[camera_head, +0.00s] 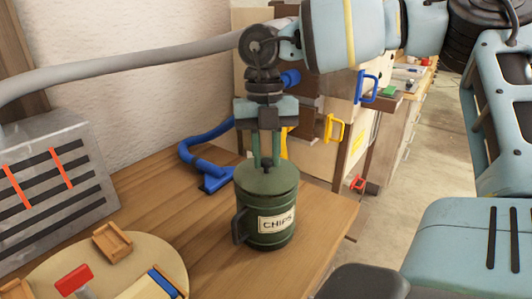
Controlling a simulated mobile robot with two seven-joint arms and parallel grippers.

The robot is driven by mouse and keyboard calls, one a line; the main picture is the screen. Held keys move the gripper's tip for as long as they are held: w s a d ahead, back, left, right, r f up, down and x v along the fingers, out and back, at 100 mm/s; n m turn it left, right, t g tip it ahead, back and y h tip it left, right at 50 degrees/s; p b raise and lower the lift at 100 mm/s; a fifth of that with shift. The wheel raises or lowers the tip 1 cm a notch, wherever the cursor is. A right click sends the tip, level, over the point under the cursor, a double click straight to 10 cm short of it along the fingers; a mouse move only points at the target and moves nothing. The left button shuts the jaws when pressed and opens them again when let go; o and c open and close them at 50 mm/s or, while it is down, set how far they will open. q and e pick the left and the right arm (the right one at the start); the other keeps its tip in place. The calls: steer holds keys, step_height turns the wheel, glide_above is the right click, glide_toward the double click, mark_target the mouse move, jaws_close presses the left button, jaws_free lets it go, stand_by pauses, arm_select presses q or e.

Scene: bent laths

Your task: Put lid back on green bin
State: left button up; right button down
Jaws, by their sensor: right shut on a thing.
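The green bin (260,228) stands upright on the wooden table near its right corner. It has a label reading CHIPS and a dark handle on its left side. The green lid (266,180) sits at the top of the bin, and I see no clear gap between them. My right gripper (266,160) points straight down above the lid. Its fingers are shut on the dark knob at the lid's middle. My left gripper is not in view.
A round board (110,268) with wooden pieces lies at the front left. A grey metal box (50,185) stands at the left. A blue nozzle (212,178) lies behind the bin. Cabinets with coloured handles (334,129) stand behind. The table between board and bin is clear.

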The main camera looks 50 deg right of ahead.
steer(key=c, duration=0.7)
jaws_free()
steer(key=shift+o, duration=0.2)
steer(key=shift+r+p, duration=1.55)
steer(key=shift+r, duration=1.95)
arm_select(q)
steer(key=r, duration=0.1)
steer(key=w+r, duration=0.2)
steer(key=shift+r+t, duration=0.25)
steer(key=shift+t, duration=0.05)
arm_select(e)
jaws_close()
